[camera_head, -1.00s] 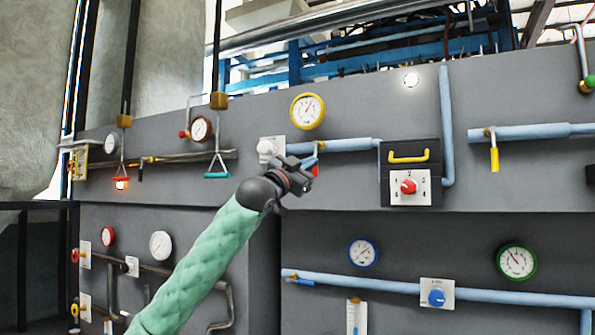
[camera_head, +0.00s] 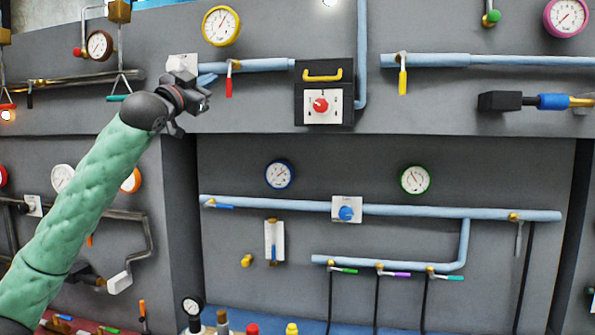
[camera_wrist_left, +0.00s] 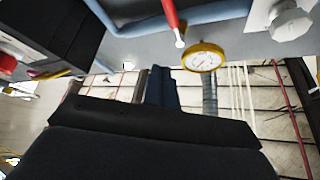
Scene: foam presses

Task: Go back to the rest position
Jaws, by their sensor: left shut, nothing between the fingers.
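My left gripper (camera_head: 204,94) is at the end of a green padded arm that comes in from the lower left in the head view. It is shut and empty. It shows just below a white knob (camera_head: 182,67) and left of a red lever (camera_head: 228,86) on a pale blue pipe. I cannot tell its distance from the panel. In the left wrist view the red lever (camera_wrist_left: 172,16), a yellow-rimmed gauge (camera_wrist_left: 204,57) and the white knob (camera_wrist_left: 290,20) show beyond the dark gripper body. My right gripper is not in view.
The grey panel (camera_head: 400,100) carries many pipes, gauges and levers. A black box with a red dial (camera_head: 322,108) is right of the red lever. Below are a blue knob (camera_head: 346,213) and several small coloured levers. Colourful items stand along the bottom edge.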

